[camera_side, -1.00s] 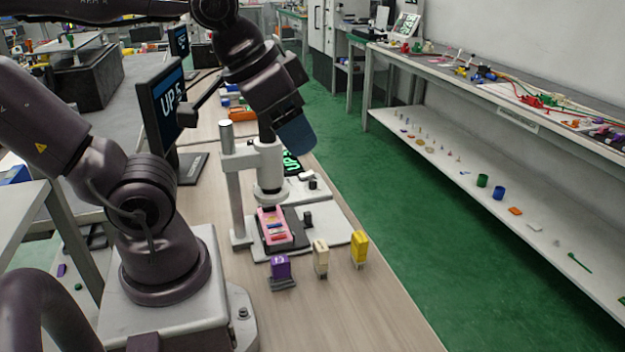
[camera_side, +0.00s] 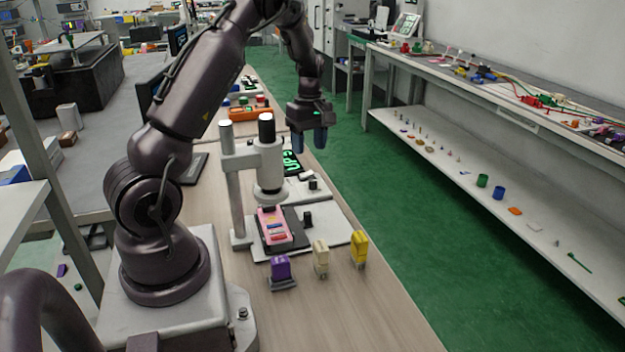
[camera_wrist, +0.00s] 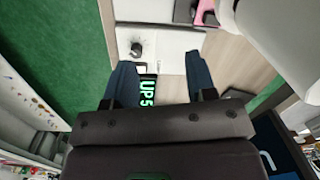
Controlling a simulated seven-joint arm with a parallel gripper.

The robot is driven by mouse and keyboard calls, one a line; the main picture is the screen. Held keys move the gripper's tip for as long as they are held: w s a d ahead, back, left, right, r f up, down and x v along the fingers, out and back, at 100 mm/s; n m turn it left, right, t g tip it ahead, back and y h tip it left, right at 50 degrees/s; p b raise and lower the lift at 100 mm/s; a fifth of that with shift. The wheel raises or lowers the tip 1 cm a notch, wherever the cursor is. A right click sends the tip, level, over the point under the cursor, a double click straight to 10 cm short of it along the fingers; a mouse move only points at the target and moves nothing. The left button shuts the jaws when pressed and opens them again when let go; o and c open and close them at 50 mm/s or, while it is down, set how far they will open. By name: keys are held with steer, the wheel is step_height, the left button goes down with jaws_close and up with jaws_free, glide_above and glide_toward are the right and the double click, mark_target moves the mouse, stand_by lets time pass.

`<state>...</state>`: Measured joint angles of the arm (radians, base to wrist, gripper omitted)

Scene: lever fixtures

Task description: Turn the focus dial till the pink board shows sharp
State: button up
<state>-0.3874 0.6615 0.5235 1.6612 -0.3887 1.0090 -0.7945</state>
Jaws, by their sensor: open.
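The pink board (camera_side: 272,226) lies on a black stage under the white microscope (camera_side: 268,165); its edge also shows in the wrist view (camera_wrist: 207,10). A dark knob (camera_side: 307,219) stands beside the stage, and another dark knob (camera_side: 313,184) stands farther back near the green-lettered display (camera_side: 291,161). A black cap (camera_side: 266,127) tops the microscope. I cannot tell which of these is the focus dial. My gripper (camera_side: 309,142) is open and empty, above and behind the microscope. In the wrist view, a dark knob (camera_wrist: 135,48) shows near the left blue finger.
A monitor (camera_side: 147,92) stands behind my arm, its screen mostly hidden. Purple (camera_side: 281,268), cream (camera_side: 320,256) and yellow (camera_side: 359,247) blocks stand in front of the microscope. An orange tray (camera_side: 240,113) lies behind. The bench's right edge drops to green floor.

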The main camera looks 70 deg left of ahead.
mark_target(312, 179)
steer(key=w+a+f+n, duration=0.35)
steer(key=a+n, duration=0.45)
steer(key=n, duration=0.4)
steer(key=shift+t+y, duration=0.3)
steer(key=shift+y, duration=0.1)
step_height(312, 179, down, 12)
steer(key=shift+a+f, duration=0.1)
steer(key=shift+a, duration=0.05)
steer(key=c, duration=0.9)
